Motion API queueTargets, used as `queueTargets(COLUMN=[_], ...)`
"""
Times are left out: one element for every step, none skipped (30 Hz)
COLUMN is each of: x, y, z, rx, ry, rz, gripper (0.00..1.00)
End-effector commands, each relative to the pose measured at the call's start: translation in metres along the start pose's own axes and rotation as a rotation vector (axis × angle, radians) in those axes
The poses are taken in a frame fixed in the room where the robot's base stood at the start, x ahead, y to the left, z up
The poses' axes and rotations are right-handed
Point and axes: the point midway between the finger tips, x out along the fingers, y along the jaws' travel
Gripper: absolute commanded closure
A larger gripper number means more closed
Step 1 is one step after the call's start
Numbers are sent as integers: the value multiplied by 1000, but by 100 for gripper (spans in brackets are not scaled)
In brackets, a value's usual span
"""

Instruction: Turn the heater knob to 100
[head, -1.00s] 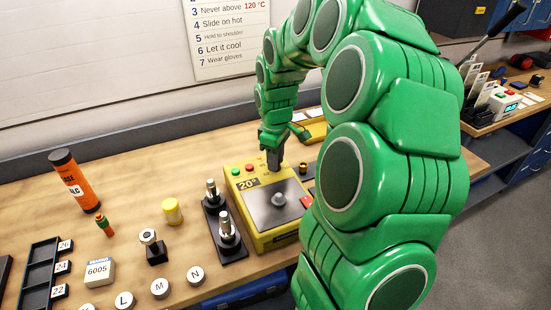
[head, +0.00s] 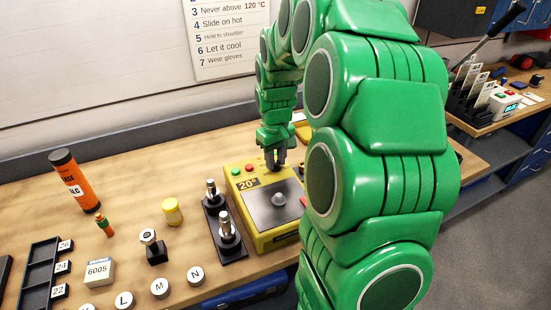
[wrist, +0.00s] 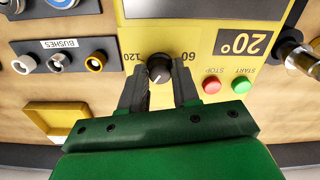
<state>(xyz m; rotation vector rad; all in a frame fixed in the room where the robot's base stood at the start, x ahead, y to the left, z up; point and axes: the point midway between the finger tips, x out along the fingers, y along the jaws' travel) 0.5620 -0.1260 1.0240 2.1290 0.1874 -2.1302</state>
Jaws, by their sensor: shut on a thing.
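The yellow heater (head: 262,240) stands on the bench with a grey top plate and a display reading 20°. Its black knob (wrist: 160,68) shows in the wrist view, between upside-down marks 120 on the left and 60 on the right. The knob's white pointer line aims at the lower part of the picture, slightly left. My gripper (wrist: 160,80) is shut on the knob, one dark finger on each side. In the head view my gripper (head: 277,160) is at the heater's back edge and the knob is hidden.
Red STOP (wrist: 212,86) and green START (wrist: 240,85) buttons sit close beside my fingers. A black stand with metal posts (head: 225,225) is left of the heater. A BUSHES rack (wrist: 60,62) lies on the other side. My arm hides the bench's right part.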

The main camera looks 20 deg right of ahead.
Motion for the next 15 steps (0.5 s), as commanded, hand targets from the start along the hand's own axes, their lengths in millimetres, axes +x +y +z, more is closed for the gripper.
queueTargets(x=[-2,-2,-2,-2,-2,-2,-2,-2,-2,-2,-2,-2,-2,-2,-1], y=[0,0,0,0,0,0,0,0,0,0,0,0,0,0,0], z=[-2,-2,-2,-2,-2,-2,-2,-2,-2,-2,-2,-2,-1,-1,-1], rx=[2,3,3,3,3,3,3,2,2,2,2,2,2,2,2], ry=[6,6,6,6,6,6,7,7,7,7,6,6,6,5,5], rz=[2,2,1,1,1,1,1,1,1,1,2,1,1,1,1], gripper=[100,100,100,100,100,100,100,100,100,100,68,62,57,52,46])
